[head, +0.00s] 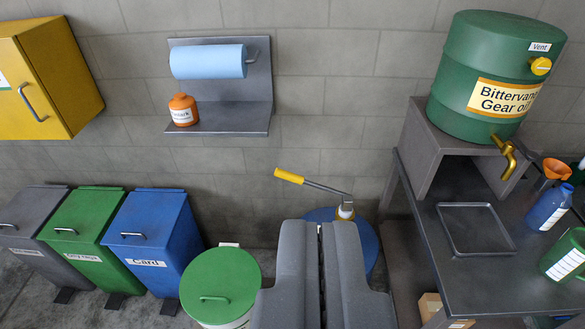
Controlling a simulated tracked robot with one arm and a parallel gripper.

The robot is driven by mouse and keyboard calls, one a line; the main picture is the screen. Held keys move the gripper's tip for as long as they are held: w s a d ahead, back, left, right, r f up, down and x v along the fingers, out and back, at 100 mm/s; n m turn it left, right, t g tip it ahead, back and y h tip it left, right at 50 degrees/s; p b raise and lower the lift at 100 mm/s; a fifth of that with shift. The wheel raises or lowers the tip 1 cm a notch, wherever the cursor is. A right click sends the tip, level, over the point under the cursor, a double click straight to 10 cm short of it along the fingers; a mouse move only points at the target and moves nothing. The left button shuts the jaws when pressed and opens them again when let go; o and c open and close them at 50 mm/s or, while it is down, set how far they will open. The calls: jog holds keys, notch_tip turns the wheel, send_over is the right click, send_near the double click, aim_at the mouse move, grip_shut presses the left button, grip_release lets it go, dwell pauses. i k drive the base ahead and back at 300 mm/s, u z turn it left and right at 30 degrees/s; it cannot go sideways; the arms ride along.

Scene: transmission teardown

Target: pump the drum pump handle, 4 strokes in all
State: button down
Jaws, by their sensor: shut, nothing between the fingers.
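The drum pump handle (312,185) is a grey lever with a yellow grip (289,176) at its left end. It slopes gently down to the right to the pump head (346,210) on top of a blue drum (369,243) by the wall. My gripper (324,226) is in the bottom middle, its two grey fingers shut with nothing between them. In the picture its tips lie just below the lever and cover part of the drum. The gripper looks apart from the handle, but the depth gap is hard to tell.
A green-lidded bin (220,283) stands left of the drum. Grey, green and blue bins (155,235) stand further left. A metal bench (455,265) is on the right, with a tray and a green gear oil drum (490,60). A wall shelf (230,118) hangs above the handle.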

aim_at(283, 174)
jog(key=u, duration=0.2)
jog(key=i, duration=1.3)
jog(key=z, duration=0.15)
